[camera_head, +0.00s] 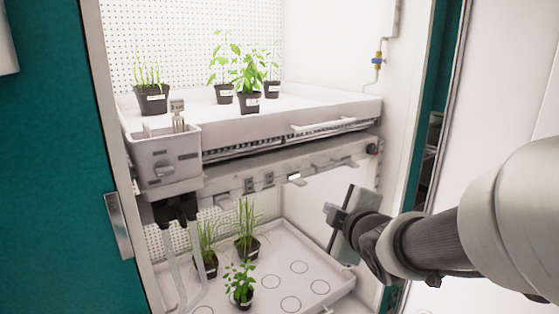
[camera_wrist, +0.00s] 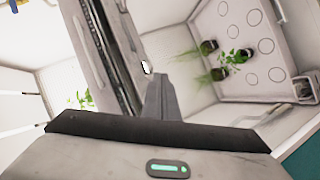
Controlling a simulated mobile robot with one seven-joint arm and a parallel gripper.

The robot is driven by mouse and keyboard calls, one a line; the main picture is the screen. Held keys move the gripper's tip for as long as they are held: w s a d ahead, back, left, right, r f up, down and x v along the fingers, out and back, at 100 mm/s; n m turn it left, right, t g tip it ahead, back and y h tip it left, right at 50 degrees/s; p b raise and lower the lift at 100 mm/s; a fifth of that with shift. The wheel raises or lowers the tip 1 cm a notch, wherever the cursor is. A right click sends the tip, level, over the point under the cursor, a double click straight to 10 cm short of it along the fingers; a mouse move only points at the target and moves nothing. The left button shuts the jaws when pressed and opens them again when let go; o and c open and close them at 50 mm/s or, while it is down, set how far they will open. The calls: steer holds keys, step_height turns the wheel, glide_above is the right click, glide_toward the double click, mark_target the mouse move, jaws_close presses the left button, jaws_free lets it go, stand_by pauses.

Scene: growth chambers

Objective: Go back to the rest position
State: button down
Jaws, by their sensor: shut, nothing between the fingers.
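My gripper (camera_head: 333,212) is in front of the open growth chamber, right of centre in the head view, at about the height of the gap between the two shelves. In the wrist view its fingers (camera_wrist: 163,92) are together, with nothing between them. It stands apart from the plants. The upper tray (camera_head: 270,128) holds several potted plants, among them a grass-like one (camera_head: 150,92) at the left and a leafy one (camera_head: 249,85) near the middle. The lower tray (camera_head: 330,268) holds several pots and also shows in the wrist view (camera_wrist: 290,25).
A white box (camera_head: 165,155) with hoses below is fixed at the upper tray's left front. The upper tray has a front handle (camera_head: 322,125). A teal door panel (camera_head: 60,170) is at the left, and a white door (camera_head: 500,90) stands at the right, behind my arm.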

steer(key=s+d+f+m+g+h, duration=0.1)
steer(key=s+m+g, duration=0.3)
steer(key=s+m, duration=0.5)
steer(key=s+d+f+m+g+h, duration=0.15)
steer(key=s+m+g, duration=0.35)
steer(key=s, duration=0.9)
step_height(320, 180, up, 24)
steer(key=m+t+p, duration=0.1)
steer(key=p, duration=2.2)
steer(key=shift+s+f, duration=0.15)
steer(key=shift+s, duration=0.15)
steer(key=shift+y, duration=0.25)
